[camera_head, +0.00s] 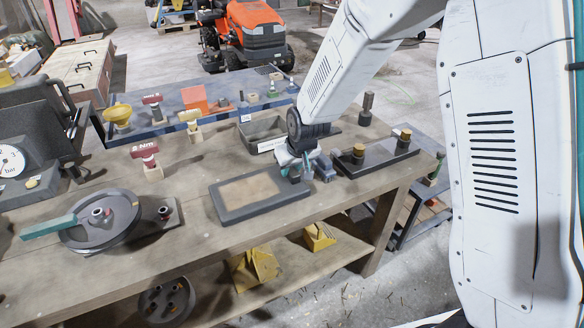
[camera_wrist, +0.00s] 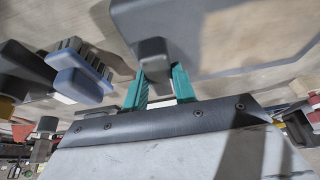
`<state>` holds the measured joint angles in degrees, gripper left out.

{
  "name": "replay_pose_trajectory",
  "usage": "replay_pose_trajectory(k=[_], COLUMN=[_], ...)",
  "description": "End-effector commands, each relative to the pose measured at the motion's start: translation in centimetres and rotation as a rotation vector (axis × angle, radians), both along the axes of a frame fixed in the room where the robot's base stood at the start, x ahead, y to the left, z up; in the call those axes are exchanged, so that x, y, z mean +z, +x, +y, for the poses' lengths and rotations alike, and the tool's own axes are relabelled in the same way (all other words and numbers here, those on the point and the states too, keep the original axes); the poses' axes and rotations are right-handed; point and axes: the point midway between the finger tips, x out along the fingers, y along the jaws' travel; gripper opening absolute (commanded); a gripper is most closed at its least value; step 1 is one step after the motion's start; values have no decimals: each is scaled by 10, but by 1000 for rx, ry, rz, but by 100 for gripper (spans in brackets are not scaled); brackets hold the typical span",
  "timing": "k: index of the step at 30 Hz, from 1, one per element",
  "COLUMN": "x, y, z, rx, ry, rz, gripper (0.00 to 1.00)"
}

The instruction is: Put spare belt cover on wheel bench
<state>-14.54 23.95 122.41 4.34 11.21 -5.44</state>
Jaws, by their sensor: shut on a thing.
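A flat dark grey panel with a tan middle, which looks like the spare belt cover (camera_head: 233,209), is at the front of the wooden bench (camera_head: 190,232). It lies on or just above the top; I cannot tell which. My gripper (camera_head: 293,172) is at its right end. In the wrist view the teal fingers of my gripper (camera_wrist: 161,88) are shut on a dark grey tab of the belt cover (camera_wrist: 210,40). A wheel (camera_head: 97,222) with a teal handle lies on the same bench, to the left, so this looks like the wheel bench.
A black board with brass-topped posts (camera_head: 375,160) is right of my gripper, with a blue-grey block (camera_head: 324,168) between. A grey open bin (camera_head: 262,131) stands behind. A blue-topped table (camera_head: 180,98) is beyond. Bench top between wheel and cover is clear.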

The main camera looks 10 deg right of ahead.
Motion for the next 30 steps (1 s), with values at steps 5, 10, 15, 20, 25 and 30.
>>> replay_pose_trajectory(k=[5, 10, 15, 20, 25, 30], x=[1, -1, -1, 3, 25, 59], y=[1, 0, 0, -1, -9, -22], z=[1, 0, 0, 0, -3, -6], rx=[-1, 1, 0, 0, 1, 1], ry=[1, 0, 0, 0, 0, 1], rz=[-3, 0, 0, -1, -3, -5], gripper=[0, 49, 49, 49, 49, 49])
